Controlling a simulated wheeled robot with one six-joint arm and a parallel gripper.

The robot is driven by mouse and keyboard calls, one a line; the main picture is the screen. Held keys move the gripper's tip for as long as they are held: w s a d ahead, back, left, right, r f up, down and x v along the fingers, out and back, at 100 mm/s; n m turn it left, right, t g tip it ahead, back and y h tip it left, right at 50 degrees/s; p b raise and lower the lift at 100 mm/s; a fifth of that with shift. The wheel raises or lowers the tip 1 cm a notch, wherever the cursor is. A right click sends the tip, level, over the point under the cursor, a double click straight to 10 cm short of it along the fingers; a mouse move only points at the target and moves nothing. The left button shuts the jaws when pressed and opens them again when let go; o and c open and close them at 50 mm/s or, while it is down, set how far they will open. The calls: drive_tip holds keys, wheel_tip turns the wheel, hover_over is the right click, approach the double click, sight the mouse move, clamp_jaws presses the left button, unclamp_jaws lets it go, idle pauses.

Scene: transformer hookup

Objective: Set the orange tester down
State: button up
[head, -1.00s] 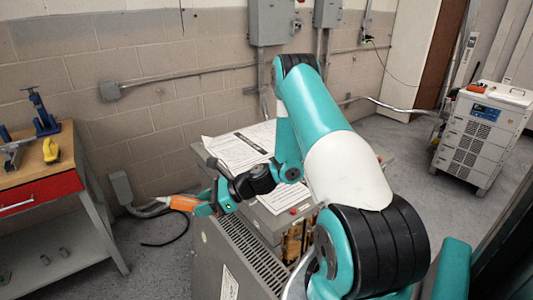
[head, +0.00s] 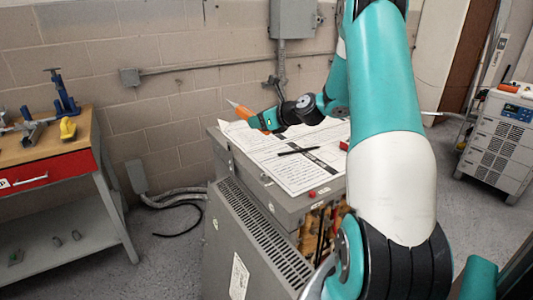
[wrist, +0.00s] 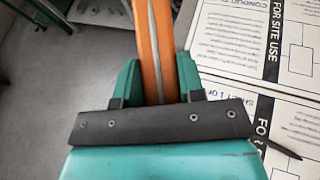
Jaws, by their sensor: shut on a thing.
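The orange tester (head: 257,122) is held in my gripper (head: 270,118), above the far left part of the grey transformer cabinet (head: 222,152). Its pale tip points up and left in the head view. In the wrist view the tester (wrist: 154,40) runs up the picture between the green fingers of my gripper (wrist: 160,80), which are shut on it. Papers (head: 300,168) with printed diagrams lie on the cabinet top. In the wrist view the papers (wrist: 255,70) are right of the tester, with grey floor to its left. I cannot tell the exact gap between tester and cabinet top.
A black pen (head: 298,151) lies on the papers, and a red knob (head: 312,194) is at the cabinet's front edge. A workbench (head: 95,148) with a blue vise (head: 62,95) stands at left. A white wheeled unit (head: 498,140) is at right.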

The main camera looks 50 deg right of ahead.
sight(260, 163)
wheel_tip(260, 163, down, 12)
drive_tip(key=shift+r, duration=0.15)
